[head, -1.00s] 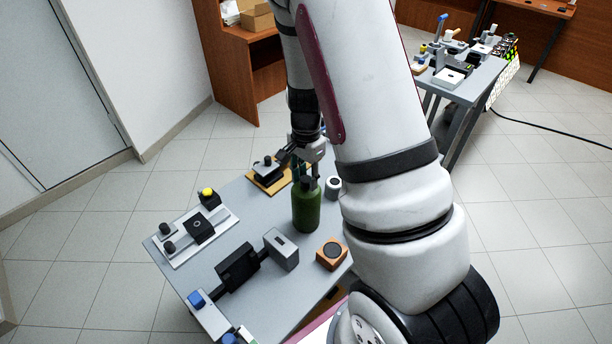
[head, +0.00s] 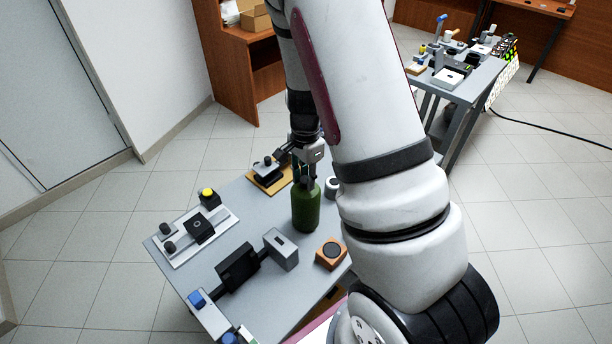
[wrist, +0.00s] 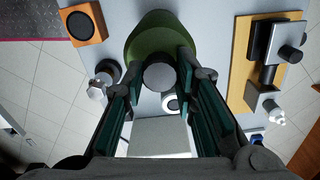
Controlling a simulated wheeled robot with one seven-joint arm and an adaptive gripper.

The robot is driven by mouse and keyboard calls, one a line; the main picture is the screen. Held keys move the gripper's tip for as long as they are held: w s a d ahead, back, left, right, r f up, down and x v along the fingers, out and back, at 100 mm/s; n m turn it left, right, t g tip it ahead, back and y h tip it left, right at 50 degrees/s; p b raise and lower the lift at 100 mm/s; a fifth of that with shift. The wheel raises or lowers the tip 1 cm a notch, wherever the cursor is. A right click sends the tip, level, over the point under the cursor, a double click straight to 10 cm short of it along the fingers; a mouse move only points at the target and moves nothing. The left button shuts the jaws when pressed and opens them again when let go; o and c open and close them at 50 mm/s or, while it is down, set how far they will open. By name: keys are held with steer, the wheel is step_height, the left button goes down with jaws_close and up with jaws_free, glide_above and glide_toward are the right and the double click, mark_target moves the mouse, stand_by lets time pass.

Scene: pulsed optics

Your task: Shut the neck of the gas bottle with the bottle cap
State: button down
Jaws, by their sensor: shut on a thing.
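The green gas bottle (head: 306,211) stands upright on the grey table, and its shoulder shows in the wrist view (wrist: 160,32). My gripper (head: 306,177) points down directly above the bottle, its fingertips at the neck. In the wrist view my gripper (wrist: 161,78) is shut on a dark grey round piece, the bottle cap (wrist: 160,77), with one finger on each side. The cap overlaps the near edge of the bottle in that view. The neck is hidden by the cap and fingers, so I cannot tell whether the cap is seated on it.
A white ring-topped piece (head: 332,187) stands close to the right of the bottle. An orange block (head: 331,253) with a black disc lies in front. A yellow-based fixture (head: 270,178) is behind left. A grey block (head: 281,250) and a slide rail (head: 198,237) stand at left.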

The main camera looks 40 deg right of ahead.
steer(key=m+p, duration=0.1)
steer(key=m, duration=0.2)
steer(key=shift+s+m+p, duration=0.1)
steer(key=shift+m+p, duration=0.3)
steer(key=shift+m, duration=0.7)
steer(key=m, duration=0.3)
steer(key=shift+p, duration=0.4)
steer(key=shift+m+p, duration=0.45)
steer(key=shift+m, duration=1.05)
steer(key=c, duration=1.2)
jaws_free()
